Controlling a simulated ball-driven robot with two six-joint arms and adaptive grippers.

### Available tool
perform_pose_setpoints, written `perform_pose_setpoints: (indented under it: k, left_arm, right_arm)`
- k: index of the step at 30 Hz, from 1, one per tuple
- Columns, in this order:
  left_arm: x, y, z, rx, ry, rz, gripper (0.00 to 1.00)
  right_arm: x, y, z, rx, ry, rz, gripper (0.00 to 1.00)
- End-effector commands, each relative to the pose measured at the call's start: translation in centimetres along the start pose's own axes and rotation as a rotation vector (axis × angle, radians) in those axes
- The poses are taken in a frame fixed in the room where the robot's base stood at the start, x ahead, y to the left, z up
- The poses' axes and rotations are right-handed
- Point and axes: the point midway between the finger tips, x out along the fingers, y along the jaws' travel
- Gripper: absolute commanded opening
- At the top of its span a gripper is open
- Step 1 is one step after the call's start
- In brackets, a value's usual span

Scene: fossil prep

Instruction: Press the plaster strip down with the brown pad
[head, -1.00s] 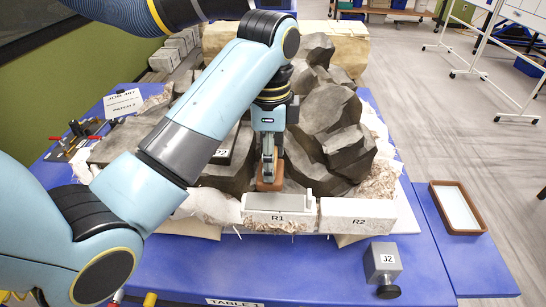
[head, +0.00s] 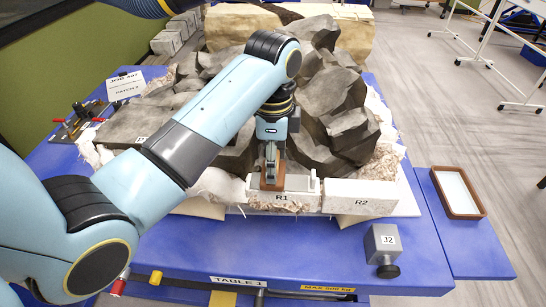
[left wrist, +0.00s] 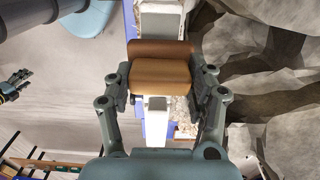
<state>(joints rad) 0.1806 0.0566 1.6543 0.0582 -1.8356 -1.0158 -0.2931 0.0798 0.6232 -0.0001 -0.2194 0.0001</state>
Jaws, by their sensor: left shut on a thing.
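My left gripper (head: 270,166) is shut on the brown pad (head: 272,182). It points down at the top of the white block marked R1 (head: 283,201). The pad also shows between the fingers in the left wrist view (left wrist: 160,75). A pale strip-like surface (head: 300,184) on R1's top edge looks like the plaster strip. The pad overlaps its left part in the head view; I cannot tell whether they touch. In the left wrist view, a dark gripper shape (left wrist: 15,85), seemingly my right gripper, hangs at the far left, too small to read.
Block R2 (head: 360,197) stands right of R1. Grey rock (head: 325,110) rises behind them. A grey block J2 (head: 383,243) sits on the blue table's front right. A brown-rimmed tray (head: 437,180) lies further right. The table front (head: 230,245) is mostly clear.

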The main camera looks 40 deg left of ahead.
Motion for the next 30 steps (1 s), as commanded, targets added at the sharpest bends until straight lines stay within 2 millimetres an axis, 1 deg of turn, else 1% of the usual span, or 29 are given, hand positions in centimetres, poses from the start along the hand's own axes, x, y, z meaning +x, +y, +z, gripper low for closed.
perform_pose_setpoints:
  k: [3, 7, 11, 18, 30]
  left_arm:
    - [0.0, 0.0, 0.0, 0.0, 0.0, 0.0, 0.0]
    - [0.0, 0.0, 0.0, 0.0, 0.0, 0.0, 0.0]
    - [0.0, 0.0, 0.0, 0.0, 0.0, 0.0, 0.0]
    - [0.1, 0.0, 0.0, 0.0, 0.0, 0.0, 0.0]
    - [0.6, 0.0, 0.0, 0.0, 0.0, 0.001, 0.0]
  right_arm:
    - [-0.1, 0.0, 1.2, -0.001, -0.016, 0.0, 0.56]
    - [-0.1, 0.0, 1.7, -0.001, -0.024, 0.0, 0.56]
    - [-0.1, 0.0, 1.5, -0.001, -0.022, 0.0, 0.56]
    - [0.0, 0.0, 0.6, -0.001, -0.008, 0.0, 0.56]
    - [0.1, 0.0, 0.6, -0.001, -0.008, 0.0, 0.56]
